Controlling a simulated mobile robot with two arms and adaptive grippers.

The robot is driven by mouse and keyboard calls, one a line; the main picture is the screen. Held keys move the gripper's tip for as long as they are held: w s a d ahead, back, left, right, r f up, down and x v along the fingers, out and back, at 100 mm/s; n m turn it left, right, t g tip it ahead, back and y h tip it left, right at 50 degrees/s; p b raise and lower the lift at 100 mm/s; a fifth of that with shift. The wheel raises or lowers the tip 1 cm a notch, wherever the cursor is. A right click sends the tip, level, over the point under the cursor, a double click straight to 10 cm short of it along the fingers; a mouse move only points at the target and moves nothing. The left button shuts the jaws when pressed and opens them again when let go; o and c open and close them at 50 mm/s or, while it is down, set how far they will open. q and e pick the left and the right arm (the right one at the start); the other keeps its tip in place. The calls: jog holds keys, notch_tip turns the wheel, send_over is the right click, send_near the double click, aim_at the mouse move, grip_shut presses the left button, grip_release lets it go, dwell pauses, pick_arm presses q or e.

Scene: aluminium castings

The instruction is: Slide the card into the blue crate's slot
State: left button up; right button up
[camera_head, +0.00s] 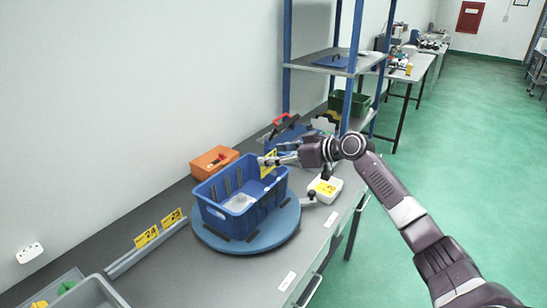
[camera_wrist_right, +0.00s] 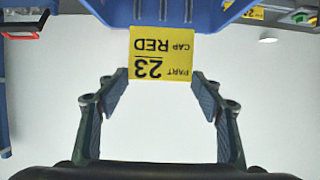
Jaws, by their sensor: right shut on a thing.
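The yellow card (camera_head: 268,165) is at the far right corner of the blue crate (camera_head: 225,222). My right gripper (camera_head: 264,160) is shut on it. In the right wrist view the card (camera_wrist_right: 165,55) lies between the two fingertips and reads "PART 23 CAP RED" upside down. One edge of it meets the blue crate wall (camera_wrist_right: 180,12); I cannot tell whether that edge is in the slot. The crate stands on a round blue turntable (camera_head: 210,238), with a pale piece (camera_head: 238,203) and dark upright strips inside. My left gripper is not in view.
An orange bin (camera_head: 213,160) stands behind the crate. A white box (camera_head: 325,189) with a yellow label is to the right. A rail with yellow cards (camera_head: 146,237) lies at the left. A blue-posted shelf (camera_head: 335,62) rises behind. The grey bench in front is mostly clear.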

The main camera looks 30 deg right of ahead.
aim_at(269, 171)
jog(key=shift+a, duration=0.1)
jog(key=shift+f+b, duration=2.5)
jog(key=shift+f, duration=0.3)
jog(key=shift+b, duration=0.4)
jog(key=shift+f, duration=0.2)
jog(key=shift+f+b, duration=0.35)
jog(key=shift+b, duration=0.1)
jog(key=shift+f+b, duration=1.85)
jog(key=shift+f, duration=0.45)
jog(key=o, duration=0.9)
jog(key=shift+o, duration=0.2)
jog(key=shift+r, duration=0.1)
